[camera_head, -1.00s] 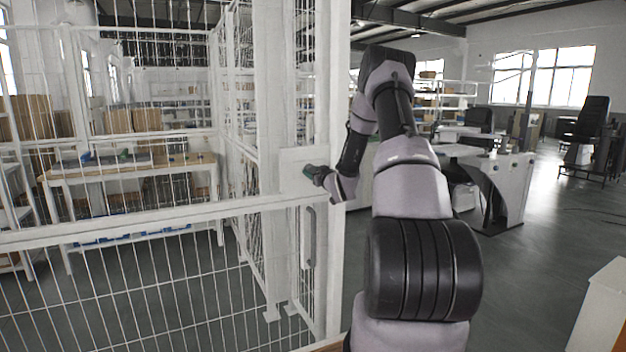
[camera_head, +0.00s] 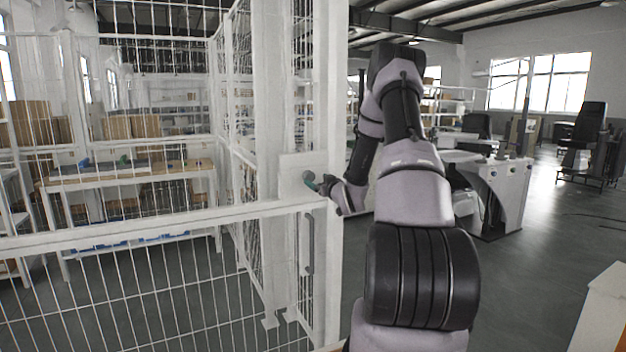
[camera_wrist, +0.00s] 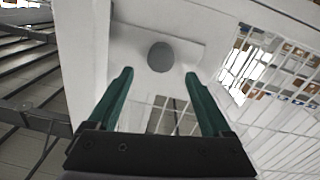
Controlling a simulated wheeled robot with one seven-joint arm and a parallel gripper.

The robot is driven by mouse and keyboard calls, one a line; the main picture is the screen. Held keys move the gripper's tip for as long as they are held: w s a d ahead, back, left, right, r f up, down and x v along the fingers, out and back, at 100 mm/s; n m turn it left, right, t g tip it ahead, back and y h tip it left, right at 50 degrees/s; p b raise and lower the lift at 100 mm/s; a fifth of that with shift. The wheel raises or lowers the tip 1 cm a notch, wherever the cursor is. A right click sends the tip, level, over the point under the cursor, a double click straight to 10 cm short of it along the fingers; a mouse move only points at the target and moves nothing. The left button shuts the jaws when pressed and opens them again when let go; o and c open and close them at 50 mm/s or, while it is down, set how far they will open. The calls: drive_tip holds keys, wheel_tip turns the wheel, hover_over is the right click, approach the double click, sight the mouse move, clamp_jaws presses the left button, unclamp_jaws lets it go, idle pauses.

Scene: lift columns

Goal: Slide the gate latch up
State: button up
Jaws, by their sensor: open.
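The gate latch shows as a round grey knob (camera_wrist: 160,57) on a white plate in the wrist view. In the head view the white latch plate (camera_head: 291,163) is on the gate post, with the knob (camera_head: 309,178) at its right side. My gripper (camera_head: 318,184) is close to the knob in the head view. In the wrist view my gripper (camera_wrist: 158,78) has its two green fingers apart, with the knob ahead between and just beyond the tips. Nothing is between the fingers. Whether a fingertip touches the knob cannot be told.
The white mesh gate (camera_head: 150,225) has a top rail running to the post. A grey vertical handle (camera_head: 310,243) hangs below the latch plate. A table (camera_head: 130,178) stands behind the mesh. Desks and chairs are at the right, beyond open floor (camera_head: 545,235).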

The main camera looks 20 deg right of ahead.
drive_tip(key=shift+s, duration=2.55)
drive_tip(key=shift+r, duration=0.1)
drive_tip(key=s+a+r+m+g+h, duration=0.1)
drive_tip(key=s+a+r+m+g, duration=0.15)
drive_tip(key=s+a+r, duration=0.4)
drive_tip(key=s+a+r+m+g+h, duration=0.1)
drive_tip(key=s+a+r+g, duration=0.15)
drive_tip(key=r, duration=0.65)
drive_tip(key=s+a+r+m+g+y, duration=0.1)
drive_tip(key=s+a, duration=0.3)
drive_tip(key=s, duration=0.5)
drive_tip(key=s+a+r+g+y, duration=0.1)
drive_tip(key=s+a+r+g, duration=0.1)
drive_tip(key=s, duration=0.8)
drive_tip(key=s+a+r+m+g+y, duration=0.1)
drive_tip(key=s+a+g, duration=0.2)
drive_tip(key=s+a, duration=0.4)
drive_tip(key=s, duration=0.3)
drive_tip(key=shift+r+m+y, duration=0.25)
drive_tip(key=shift+m+y, duration=0.1)
drive_tip(key=shift+y, duration=0.05)
